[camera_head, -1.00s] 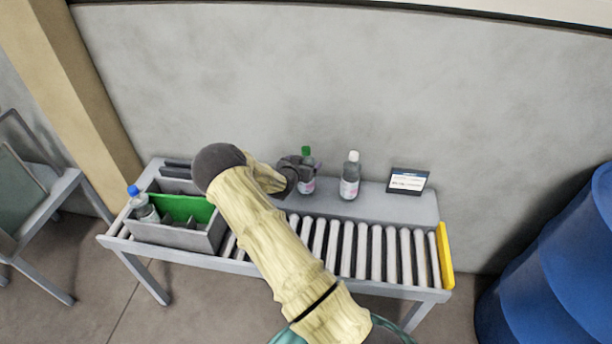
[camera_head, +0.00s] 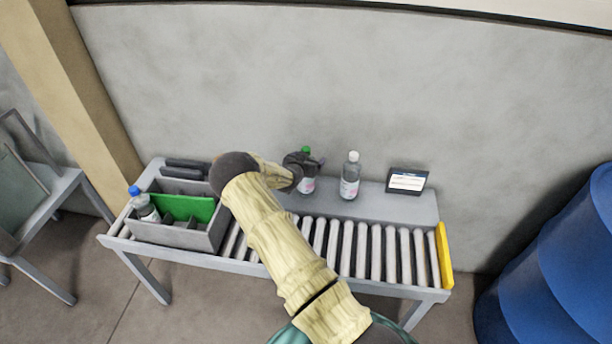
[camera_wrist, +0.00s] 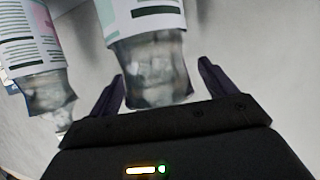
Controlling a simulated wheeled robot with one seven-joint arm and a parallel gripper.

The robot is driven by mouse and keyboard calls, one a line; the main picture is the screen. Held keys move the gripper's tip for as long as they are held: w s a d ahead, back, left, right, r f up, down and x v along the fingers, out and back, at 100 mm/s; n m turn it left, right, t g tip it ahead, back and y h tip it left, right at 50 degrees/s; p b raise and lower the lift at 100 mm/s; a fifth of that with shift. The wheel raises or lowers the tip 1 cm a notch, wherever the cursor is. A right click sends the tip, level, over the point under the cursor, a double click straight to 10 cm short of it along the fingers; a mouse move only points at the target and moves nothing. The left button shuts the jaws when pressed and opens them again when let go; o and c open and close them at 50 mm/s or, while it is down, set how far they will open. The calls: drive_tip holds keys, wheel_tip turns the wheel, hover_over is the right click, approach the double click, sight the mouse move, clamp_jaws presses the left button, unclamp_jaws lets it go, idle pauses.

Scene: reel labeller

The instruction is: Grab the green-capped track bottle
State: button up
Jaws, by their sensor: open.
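The green-capped bottle (camera_head: 307,184) stands on the flat strip behind the rollers. Its green cap shows above my gripper, which hides part of its body in the head view. In the wrist view a clear labelled bottle (camera_wrist: 152,62), apparently this one, reaches down between the two open fingers of my gripper (camera_wrist: 163,92). The fingers stand apart on either side of it, with a gap at the right finger. Its cap is out of the wrist view. My gripper also shows in the head view (camera_head: 306,162), dark and close to the bottle.
A white-capped bottle (camera_head: 350,178) stands just right; a second bottle (camera_wrist: 45,85) shows left in the wrist view. A small screen (camera_head: 407,181) is farther right. A grey divided box (camera_head: 206,240) holds a blue-capped bottle (camera_head: 143,207) at left. The wall is close behind.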

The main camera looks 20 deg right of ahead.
drive_tip(key=shift+c, duration=0.3)
clamp_jaws()
drive_tip(key=shift+r, duration=0.15)
wheel_tip(320, 180, up, 10)
drive_tip(key=shift+f+b, duration=0.1)
drive_tip(key=shift+b, duration=0.2)
idle(0.5)
